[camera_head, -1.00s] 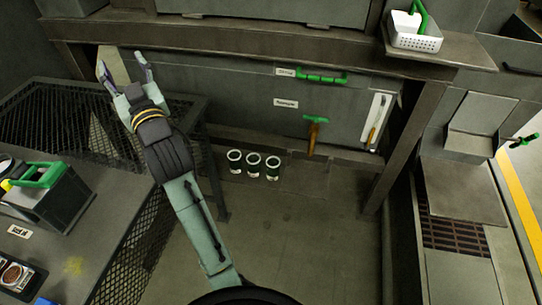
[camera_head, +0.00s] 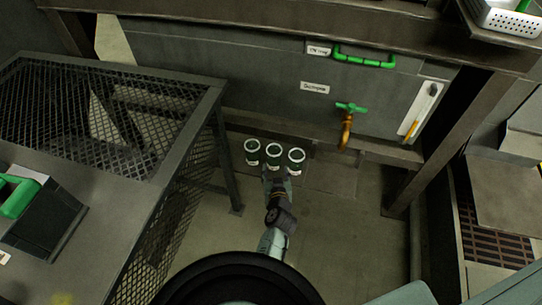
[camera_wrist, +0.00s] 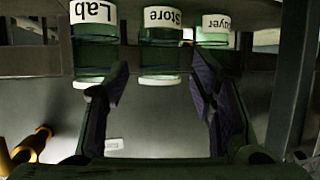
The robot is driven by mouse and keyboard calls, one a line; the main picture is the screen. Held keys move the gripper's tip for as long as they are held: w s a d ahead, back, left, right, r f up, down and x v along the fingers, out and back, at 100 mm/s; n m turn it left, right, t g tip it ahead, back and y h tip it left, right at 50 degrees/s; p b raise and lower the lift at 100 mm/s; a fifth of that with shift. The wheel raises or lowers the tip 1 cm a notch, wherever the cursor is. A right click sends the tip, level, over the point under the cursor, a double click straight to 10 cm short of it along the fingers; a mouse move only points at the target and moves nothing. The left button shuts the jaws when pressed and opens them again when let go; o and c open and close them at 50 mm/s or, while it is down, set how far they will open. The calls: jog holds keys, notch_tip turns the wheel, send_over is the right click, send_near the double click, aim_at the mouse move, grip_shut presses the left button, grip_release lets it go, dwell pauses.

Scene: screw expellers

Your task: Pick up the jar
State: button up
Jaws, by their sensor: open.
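Three dark green jars with white rims stand in a row on the low ledge below the tank: a left jar (camera_head: 252,152), a middle jar (camera_head: 273,156) and a right jar (camera_head: 295,161). In the wrist view, which looks upside down, their labels read "Lab" (camera_wrist: 93,50), "Store" (camera_wrist: 162,50) and "Buyer" (camera_wrist: 215,28), the last partly hidden by a finger. My gripper (camera_wrist: 161,82) is open and empty. The "Store" jar lines up with the gap between the fingers. In the head view my gripper (camera_head: 273,177) is low, just in front of the middle jar.
The tank (camera_head: 250,75) behind has a green handle (camera_head: 364,63) and an orange-brown spout with a green tap (camera_head: 347,122), right of the jars. A mesh-sided table (camera_head: 150,180) stands left. A post (camera_head: 450,140) stands right. The floor (camera_head: 335,220) between is clear.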

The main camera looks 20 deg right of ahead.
aim_at(275, 162)
jog(key=x, duration=0.4)
jog(key=shift+d, duration=0.1)
jog(key=shift+x, duration=3.05)
jog(key=c, duration=0.8)
